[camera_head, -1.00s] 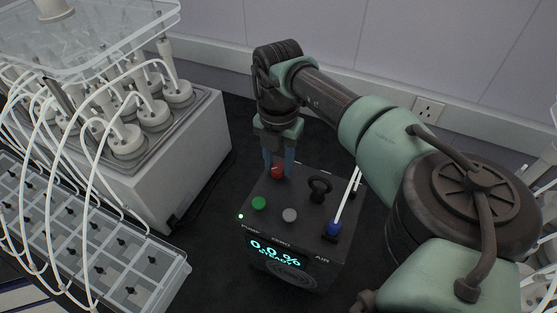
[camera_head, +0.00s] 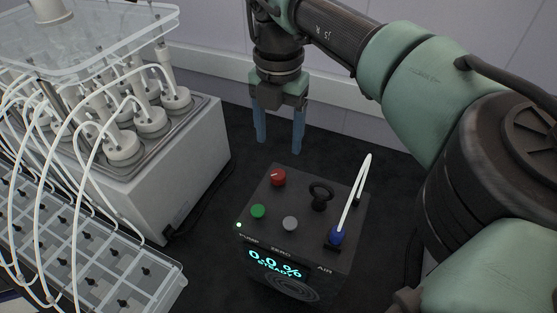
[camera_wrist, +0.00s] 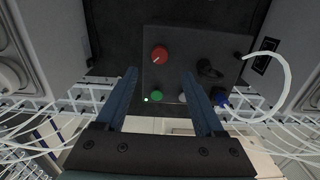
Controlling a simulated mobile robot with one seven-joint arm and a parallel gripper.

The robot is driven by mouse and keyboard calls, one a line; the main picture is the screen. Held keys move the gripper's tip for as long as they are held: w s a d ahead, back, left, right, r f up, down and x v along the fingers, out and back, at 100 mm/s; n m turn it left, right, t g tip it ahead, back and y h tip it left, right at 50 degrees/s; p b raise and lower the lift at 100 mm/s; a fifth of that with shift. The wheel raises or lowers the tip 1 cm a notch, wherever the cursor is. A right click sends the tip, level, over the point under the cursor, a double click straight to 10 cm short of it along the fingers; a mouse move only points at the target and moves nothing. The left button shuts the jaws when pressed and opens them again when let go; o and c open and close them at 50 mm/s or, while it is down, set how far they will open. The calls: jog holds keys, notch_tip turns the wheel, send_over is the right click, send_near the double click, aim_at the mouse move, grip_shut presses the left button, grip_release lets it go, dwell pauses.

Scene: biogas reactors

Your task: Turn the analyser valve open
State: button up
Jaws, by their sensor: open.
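The analyser (camera_head: 262,232) is a dark box with a lit display reading 0.0 % STEADY. A red round knob (camera_head: 278,177) with a pale pointer mark, which looks like the valve, sits on its top at the back left. In the wrist view the red knob (camera_wrist: 160,54) shows its mark slanting to the lower left. My gripper (camera_head: 279,145) is open and empty, fingers pointing down, above and behind the knob, apart from it. In the wrist view the gripper (camera_wrist: 160,76) has the knob visible between and beyond its fingertips.
The box top also carries a green button (camera_head: 258,211), a grey button (camera_head: 290,223), a black ring handle (camera_head: 320,194) and a blue connector (camera_head: 337,235) with a white tube. A reactor bath (camera_head: 150,180) with bottles and tubes stands left. Dark bench is clear behind the box.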

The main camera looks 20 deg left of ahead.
jog(key=shift+r+b, duration=0.3)
jog(key=shift+r, duration=1.7)
